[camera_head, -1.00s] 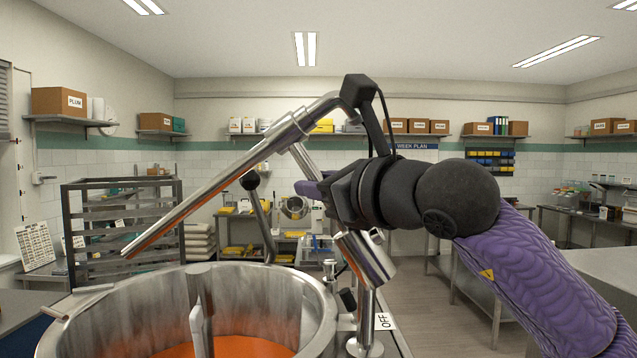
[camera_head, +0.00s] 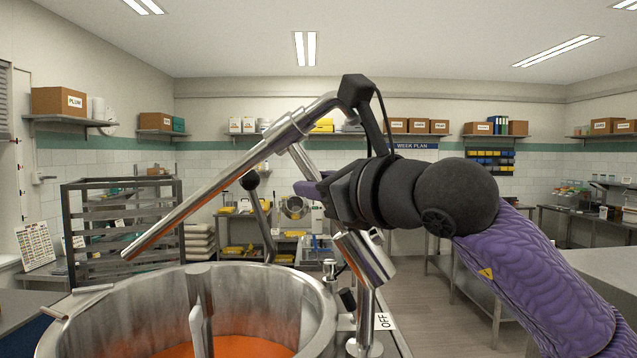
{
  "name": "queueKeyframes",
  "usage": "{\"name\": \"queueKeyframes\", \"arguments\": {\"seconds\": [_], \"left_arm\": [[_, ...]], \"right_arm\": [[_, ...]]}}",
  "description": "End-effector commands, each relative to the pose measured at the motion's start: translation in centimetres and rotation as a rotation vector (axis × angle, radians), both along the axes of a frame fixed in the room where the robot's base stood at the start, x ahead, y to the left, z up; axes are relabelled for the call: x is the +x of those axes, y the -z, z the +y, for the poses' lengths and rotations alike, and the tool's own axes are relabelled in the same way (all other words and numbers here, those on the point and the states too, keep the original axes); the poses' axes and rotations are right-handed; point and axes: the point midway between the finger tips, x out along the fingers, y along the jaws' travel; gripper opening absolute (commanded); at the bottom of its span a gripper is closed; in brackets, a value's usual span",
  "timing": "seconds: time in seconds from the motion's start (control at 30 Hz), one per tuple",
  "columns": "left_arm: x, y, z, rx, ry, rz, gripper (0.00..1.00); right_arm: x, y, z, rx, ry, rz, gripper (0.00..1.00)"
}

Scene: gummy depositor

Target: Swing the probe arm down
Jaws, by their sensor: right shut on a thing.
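The probe arm (camera_head: 205,200) is a long shiny metal tube. It slants from a black elbow joint at the upper right down to a tip at the left, above the kettle rim. The steel kettle (camera_head: 110,318) below holds orange liquid (camera_head: 228,346). My right gripper (camera_head: 312,188) comes in from the right, at the support post behind the tube, and is shut on a part of the probe arm assembly. My own wrist hides much of the exact contact. My left gripper is not in view.
A black-knobbed lever (camera_head: 258,210) stands behind the kettle. A rack (camera_head: 85,225) stands behind left. The floor at right centre is clear.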

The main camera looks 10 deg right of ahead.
Motion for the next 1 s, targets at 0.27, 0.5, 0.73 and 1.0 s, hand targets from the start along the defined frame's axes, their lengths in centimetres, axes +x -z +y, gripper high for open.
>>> {"name": "queueKeyframes", "arguments": {"seconds": [0.27,0.5,0.73,1.0], "left_arm": [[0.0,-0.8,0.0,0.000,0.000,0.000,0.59],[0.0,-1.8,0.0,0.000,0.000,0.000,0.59],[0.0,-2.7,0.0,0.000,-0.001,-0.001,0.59],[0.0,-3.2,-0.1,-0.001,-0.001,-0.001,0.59]], "right_arm": [[0.4,0.5,0.9,-0.114,0.001,0.055,0.00],[0.9,2.2,1.9,-0.307,0.001,0.150,0.00],[1.3,4.3,2.7,-0.502,0.000,0.249,0.00],[1.5,6.7,3.2,-0.678,-0.007,0.343,0.00]]}}
